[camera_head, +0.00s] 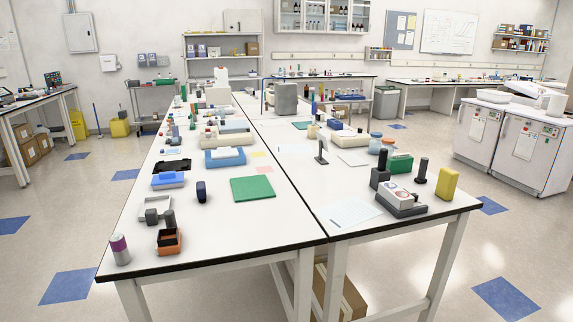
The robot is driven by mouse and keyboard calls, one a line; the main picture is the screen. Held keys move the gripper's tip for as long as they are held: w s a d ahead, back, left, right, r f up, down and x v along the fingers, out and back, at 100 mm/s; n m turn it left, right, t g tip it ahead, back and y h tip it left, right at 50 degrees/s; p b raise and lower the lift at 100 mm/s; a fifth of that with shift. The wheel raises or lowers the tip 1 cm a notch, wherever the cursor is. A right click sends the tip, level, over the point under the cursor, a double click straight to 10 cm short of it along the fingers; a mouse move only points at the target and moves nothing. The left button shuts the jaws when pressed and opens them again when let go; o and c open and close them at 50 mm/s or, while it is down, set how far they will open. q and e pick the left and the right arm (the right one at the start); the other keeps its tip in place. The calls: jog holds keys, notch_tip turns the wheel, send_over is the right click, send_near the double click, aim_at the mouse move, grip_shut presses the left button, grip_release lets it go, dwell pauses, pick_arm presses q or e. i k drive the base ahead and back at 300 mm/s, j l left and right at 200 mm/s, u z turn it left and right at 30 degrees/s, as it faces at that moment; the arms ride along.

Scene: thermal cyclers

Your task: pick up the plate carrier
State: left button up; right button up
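I cannot tell for certain which thing is the plate carrier. A light grey open frame (146,206) lies near the front left of the long white bench and may be it. A dark block (152,216) sits at its near side. A flat black tray-like piece (171,166) lies farther back, with a blue box with a pale top (169,180) just in front of it. All rest on the bench. Neither of my grippers is in view.
The white bench top (240,228) is clear at its front middle. A purple-capped cylinder (120,250) and an orange-and-black box (168,241) stand near the front left edge. A green mat (252,189) lies mid-bench. Several instruments crowd farther back. The floor (60,235) at left is open.

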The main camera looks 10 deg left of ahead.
aim_at(153, 209)
jog(key=u, duration=1.25)
jog(key=i+l, duration=0.15)
jog(key=l, duration=0.3)
jog(key=i+l, duration=0.1)
jog(key=l, duration=0.35)
jog(key=i+l+u, duration=0.1)
jog(key=l, duration=0.35)
jog(key=i+l, duration=0.15)
jog(key=l, duration=0.3)
